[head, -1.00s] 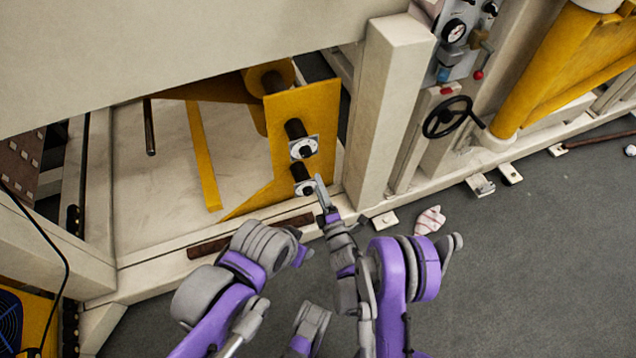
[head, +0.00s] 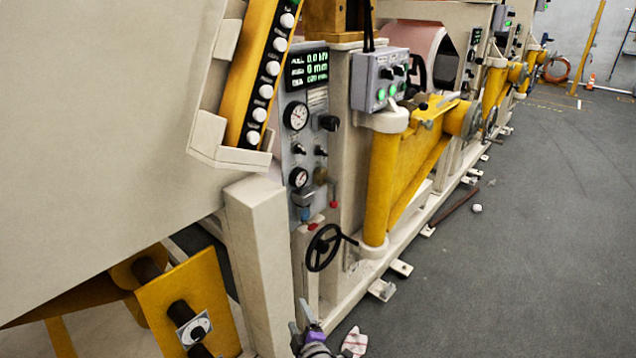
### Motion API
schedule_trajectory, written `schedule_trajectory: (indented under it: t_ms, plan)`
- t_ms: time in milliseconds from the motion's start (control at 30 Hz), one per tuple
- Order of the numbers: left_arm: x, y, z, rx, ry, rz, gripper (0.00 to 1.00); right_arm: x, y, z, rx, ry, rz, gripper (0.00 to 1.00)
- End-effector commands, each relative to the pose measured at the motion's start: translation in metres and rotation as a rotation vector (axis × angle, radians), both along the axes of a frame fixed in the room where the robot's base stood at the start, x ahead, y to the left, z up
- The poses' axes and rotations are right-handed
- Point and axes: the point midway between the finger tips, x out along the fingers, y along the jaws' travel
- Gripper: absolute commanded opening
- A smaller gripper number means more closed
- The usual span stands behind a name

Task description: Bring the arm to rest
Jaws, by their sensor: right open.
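My right gripper (head: 307,318) shows at the bottom edge of the head view, in front of the machine's base. Its two fingers are apart, and I see nothing between them. Most of the right arm is below the picture. My left gripper is not in view.
A black handwheel (head: 323,248) sticks out above the gripper. A gauge panel (head: 305,150) and a yellow post (head: 381,190) stand beyond it. The grey floor (head: 520,270) at right is mostly clear.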

Motion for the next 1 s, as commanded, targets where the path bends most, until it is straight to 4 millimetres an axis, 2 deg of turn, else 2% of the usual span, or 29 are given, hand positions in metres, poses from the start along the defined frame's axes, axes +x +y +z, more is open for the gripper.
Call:
schedule_trajectory:
  t_ms: [33,100,267,367,500,700,1000]
  plan:
    - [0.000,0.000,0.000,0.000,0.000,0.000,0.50,-0.005,-0.024,0.011,0.031,0.056,-0.059,0.78]
    - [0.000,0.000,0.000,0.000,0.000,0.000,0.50,-0.014,-0.054,0.021,0.081,0.138,-0.142,0.78]
    - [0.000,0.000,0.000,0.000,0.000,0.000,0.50,-0.050,-0.116,0.038,0.203,0.318,-0.333,0.78]
    - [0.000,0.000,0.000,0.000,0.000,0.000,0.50,-0.083,-0.149,0.044,0.282,0.427,-0.454,0.78]
    - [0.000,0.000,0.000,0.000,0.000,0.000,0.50,-0.139,-0.187,0.047,0.396,0.576,-0.620,0.78]
    - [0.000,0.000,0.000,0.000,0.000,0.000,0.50,-0.220,-0.217,0.043,0.545,0.759,-0.826,0.78]
    - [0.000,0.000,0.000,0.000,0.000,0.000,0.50,-0.311,-0.228,0.029,0.701,0.946,-1.035,0.78]
